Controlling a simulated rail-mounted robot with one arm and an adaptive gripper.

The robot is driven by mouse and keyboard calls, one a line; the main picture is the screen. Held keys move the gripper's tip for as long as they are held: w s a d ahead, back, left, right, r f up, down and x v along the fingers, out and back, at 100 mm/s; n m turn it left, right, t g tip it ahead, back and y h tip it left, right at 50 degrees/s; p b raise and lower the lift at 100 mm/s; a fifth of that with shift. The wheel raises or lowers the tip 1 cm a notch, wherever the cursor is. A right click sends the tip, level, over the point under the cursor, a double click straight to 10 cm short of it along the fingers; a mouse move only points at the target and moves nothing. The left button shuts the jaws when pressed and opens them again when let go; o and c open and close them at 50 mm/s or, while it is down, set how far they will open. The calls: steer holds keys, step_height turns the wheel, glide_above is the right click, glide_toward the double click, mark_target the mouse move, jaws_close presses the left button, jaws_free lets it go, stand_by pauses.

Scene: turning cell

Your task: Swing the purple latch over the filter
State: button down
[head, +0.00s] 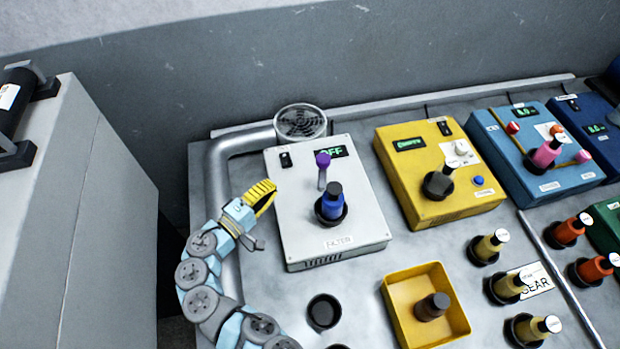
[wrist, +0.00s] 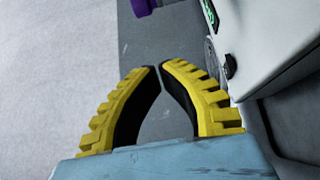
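The purple latch (head: 323,160) is a purple knob on a grey stem. It stands upright on the white filter box (head: 290,215), behind the blue filter cartridge (head: 332,207), not over it. The cartridge has a dark cap and sits in a black socket. My gripper (head: 270,188) is at the box's left side, apart from the latch. In the wrist view its yellow fingers (wrist: 160,68) meet at the tips with nothing between them. The purple knob (wrist: 142,6) is cut off at the top edge there, and the box (wrist: 270,40) is at the right.
The box display (head: 332,152) reads OFF. A grey pipe with a round fan (head: 300,121) runs behind and left of the box. A yellow box (head: 425,205) stands to its right. A yellow tray (head: 400,325) and an empty black socket (head: 324,311) are in front.

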steer(key=s+a+m+g+h, duration=0.1)
steer(key=s+a+g+h, duration=0.1)
glide_toward(324, 168)
steer(key=shift+m, duration=0.4)
steer(key=shift+w+a+f+b+x, duration=0.1)
steer(key=shift+f+b+x, duration=0.1)
steer(key=shift+x, duration=0.7)
steer(key=shift+w+a+f+b+x, duration=0.1)
steer(key=shift+f+x, duration=0.05)
steer(key=shift+x, duration=0.7)
steer(key=shift+w+f+b+x, duration=0.1)
steer(key=shift+f+x, duration=0.1)
steer(key=shift+x, duration=0.7)
